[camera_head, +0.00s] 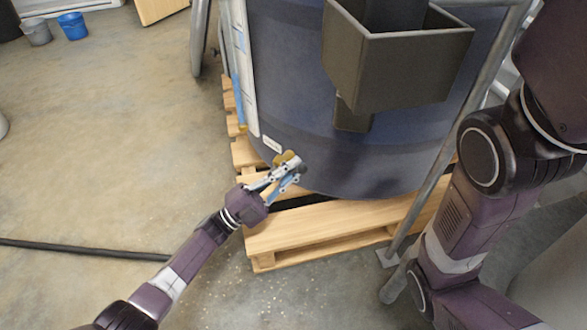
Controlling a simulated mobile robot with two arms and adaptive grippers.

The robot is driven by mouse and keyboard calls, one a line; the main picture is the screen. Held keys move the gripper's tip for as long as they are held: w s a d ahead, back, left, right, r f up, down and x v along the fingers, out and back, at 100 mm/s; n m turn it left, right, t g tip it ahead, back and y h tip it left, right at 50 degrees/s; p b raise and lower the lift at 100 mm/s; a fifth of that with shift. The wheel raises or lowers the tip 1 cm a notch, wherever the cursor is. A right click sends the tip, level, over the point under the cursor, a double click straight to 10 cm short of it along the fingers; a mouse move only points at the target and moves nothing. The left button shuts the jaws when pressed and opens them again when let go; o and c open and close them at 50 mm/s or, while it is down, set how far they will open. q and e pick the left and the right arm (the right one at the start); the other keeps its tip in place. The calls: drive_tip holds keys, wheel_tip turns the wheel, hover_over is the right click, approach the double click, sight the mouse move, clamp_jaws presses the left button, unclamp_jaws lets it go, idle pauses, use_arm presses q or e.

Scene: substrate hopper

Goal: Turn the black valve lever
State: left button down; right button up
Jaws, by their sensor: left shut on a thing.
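My left gripper (288,168) is at the low front of a large dark blue tank (290,80). Its fingers are closed at a small brass-coloured valve fitting (290,157) that sticks out near the tank's bottom edge. The black valve lever is hidden by the fingers at this spot, so its angle cannot be made out. My right arm fills the right side of the view, but its gripper is out of view.
The tank stands on a wooden pallet (310,232). A dark open box (405,75) is mounted on the tank's front. Grey metal poles (437,185) stand close on the right. A black pipe (85,250) lies on the open floor at left. Buckets (73,26) stand far back.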

use_arm(q)
drive_tip(key=c, duration=2)
unclamp_jaws()
drive_tip(key=shift+a+f, duration=0.1)
drive_tip(key=v, duration=1.2)
drive_tip(key=shift+c, duration=0.4)
